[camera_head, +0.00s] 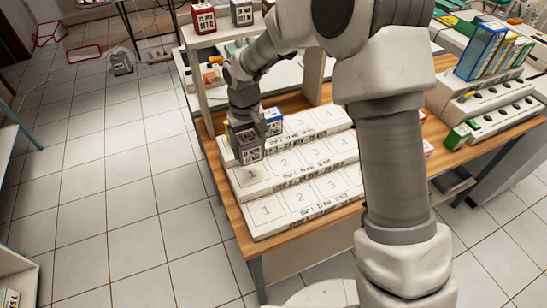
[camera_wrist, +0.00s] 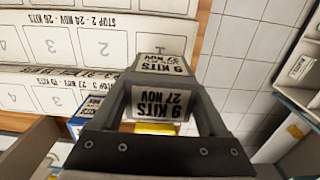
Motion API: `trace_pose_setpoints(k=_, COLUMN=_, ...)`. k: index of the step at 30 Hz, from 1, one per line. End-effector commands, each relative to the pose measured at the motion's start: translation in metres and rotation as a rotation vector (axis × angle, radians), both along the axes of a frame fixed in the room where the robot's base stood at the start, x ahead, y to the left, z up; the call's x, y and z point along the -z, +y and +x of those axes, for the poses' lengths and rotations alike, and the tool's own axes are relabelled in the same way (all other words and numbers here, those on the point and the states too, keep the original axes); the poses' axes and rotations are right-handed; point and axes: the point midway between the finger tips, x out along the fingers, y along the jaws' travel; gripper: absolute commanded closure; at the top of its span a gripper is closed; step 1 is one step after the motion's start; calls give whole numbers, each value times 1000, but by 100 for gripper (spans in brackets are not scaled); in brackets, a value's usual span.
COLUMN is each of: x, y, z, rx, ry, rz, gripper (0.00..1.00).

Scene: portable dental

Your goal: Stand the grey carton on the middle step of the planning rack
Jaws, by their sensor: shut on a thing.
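The grey carton (camera_head: 249,147), printed "9 KITS 27 NOV", is upright in my gripper (camera_head: 243,124). The wrist view shows the carton (camera_wrist: 160,103) between the two fingers. The planning rack (camera_head: 293,212) is white with three numbered steps. The carton is at the rack's left end, over the back of the middle step (camera_head: 290,165) near place 1 and in front of the top step. I cannot tell whether its base touches the rack. In the wrist view the middle step (camera_wrist: 45,42) lies beyond it.
A blue carton (camera_head: 272,121) stands close behind the grey one, on the top step. A red carton (camera_head: 203,19) and a dark grey carton (camera_head: 242,12) stand on a raised shelf behind. The front step's places are empty. Coloured folders (camera_head: 482,50) stand at the right.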

Motion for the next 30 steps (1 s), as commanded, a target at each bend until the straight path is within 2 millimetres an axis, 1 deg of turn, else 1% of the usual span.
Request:
trace_pose_setpoints(k=1, x=11, y=0, z=-1, rx=-1, ry=5, rz=-2, gripper=80)
trace_pose_setpoints(k=3, x=23, y=0, z=-1, rx=-1, ry=4, rz=-2, gripper=80)
trace_pose_setpoints(k=11, x=45, y=0, z=-1, rx=-2, ry=2, rz=-1, gripper=80)
trace_pose_setpoints(k=16, x=70, y=0, z=-1, rx=0, ry=3, rz=-1, gripper=80)
trace_pose_setpoints(k=18, x=74, y=0, z=0, rx=0, ry=0, rz=-1, gripper=80)
trace_pose_setpoints(k=24, x=73, y=0, z=0, rx=0, ry=-1, rz=0, gripper=80)
trace_pose_setpoints(k=28, x=78, y=0, z=0, rx=0, ry=0, rz=-1, gripper=80)
trace_pose_setpoints(k=29, x=76, y=0, z=0, rx=0, ry=-1, rz=0, gripper=18)
trace_pose_setpoints(k=30, x=76, y=0, z=0, rx=0, ry=0, rz=-1, gripper=10)
